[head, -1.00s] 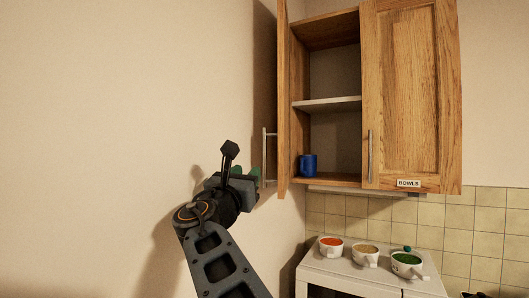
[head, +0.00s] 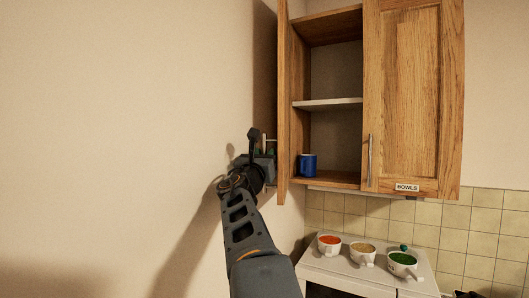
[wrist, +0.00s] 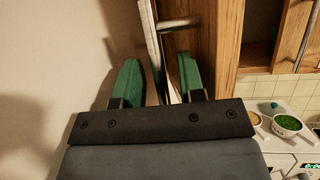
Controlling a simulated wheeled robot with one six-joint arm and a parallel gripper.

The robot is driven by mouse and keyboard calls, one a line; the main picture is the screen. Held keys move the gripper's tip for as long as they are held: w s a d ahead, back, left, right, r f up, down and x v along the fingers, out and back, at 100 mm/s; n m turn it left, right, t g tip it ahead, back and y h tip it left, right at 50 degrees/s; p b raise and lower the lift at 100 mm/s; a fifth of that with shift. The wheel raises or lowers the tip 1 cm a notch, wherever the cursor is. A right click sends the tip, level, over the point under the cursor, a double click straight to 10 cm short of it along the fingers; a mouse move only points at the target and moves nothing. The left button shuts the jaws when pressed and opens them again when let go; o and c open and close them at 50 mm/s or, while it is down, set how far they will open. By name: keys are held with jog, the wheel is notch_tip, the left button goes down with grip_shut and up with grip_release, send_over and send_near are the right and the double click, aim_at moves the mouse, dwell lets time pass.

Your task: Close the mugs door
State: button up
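The left cabinet door (head: 283,110) stands swung wide open, seen nearly edge-on in the head view; no label shows on it. In the wrist view the door (wrist: 207,45) fills the upper middle, with its metal bar handle (wrist: 157,45) on its left. My gripper (head: 268,150) is at the door's outer face, by the handle. In the wrist view its green fingers (wrist: 160,80) are apart, with the lower handle bar between them and no clear contact. A blue mug (head: 307,165) stands on the cabinet's bottom shelf.
The right door, labelled BOWLS (head: 412,95), is shut. Below, several bowls or cups, including one with red contents (head: 329,244), stand on a white surface (head: 345,273). A bare wall (head: 120,120) lies close on the left.

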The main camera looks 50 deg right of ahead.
jog(key=shift+d+r, duration=0.1)
jog(key=shift+d, duration=0.05)
jog(key=shift+c, duration=0.4)
grip_shut()
